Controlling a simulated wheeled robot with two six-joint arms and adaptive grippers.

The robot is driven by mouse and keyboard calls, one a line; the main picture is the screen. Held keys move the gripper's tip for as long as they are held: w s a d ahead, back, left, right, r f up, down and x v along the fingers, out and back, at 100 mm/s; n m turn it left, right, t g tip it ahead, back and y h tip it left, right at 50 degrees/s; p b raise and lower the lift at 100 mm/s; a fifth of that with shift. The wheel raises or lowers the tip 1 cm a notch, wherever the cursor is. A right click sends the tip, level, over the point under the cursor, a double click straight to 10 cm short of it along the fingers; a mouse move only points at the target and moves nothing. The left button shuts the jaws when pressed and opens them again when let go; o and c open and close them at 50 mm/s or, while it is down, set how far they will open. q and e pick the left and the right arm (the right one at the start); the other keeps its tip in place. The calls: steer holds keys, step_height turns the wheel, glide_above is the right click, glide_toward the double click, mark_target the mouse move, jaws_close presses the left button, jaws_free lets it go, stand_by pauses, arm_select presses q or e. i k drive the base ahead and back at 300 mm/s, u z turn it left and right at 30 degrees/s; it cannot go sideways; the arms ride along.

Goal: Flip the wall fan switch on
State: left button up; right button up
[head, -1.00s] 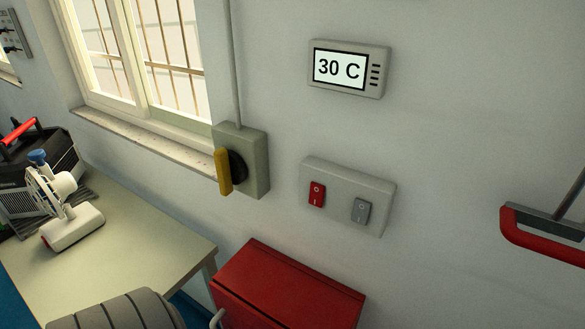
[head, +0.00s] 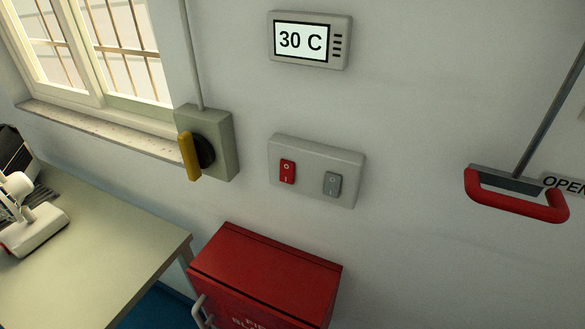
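A pale wall plate (head: 311,188) in the middle of the head view carries two rocker switches. The left one is a red switch (head: 287,172) and the right one is a grey switch (head: 332,184); both have small white marks. I cannot tell which of them is the fan switch, or surely which way each is tipped. To the left, a grey box (head: 222,145) on the wall has a yellow rotary handle (head: 190,157) standing upright. Neither of my grippers is in view.
A red cabinet (head: 262,275) stands below the switch plate. A table (head: 100,250) with a small white fan (head: 35,228) is at the left. A red pull handle (head: 515,205) on a rod hangs at the right. A display (head: 301,40) above reads 30 C. The wall before the switches is clear.

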mark_target(287, 167)
steer(key=u, duration=0.9)
steer(key=k, duration=0.5)
steer(key=z, duration=1.6)
steer(key=i, duration=0.2)
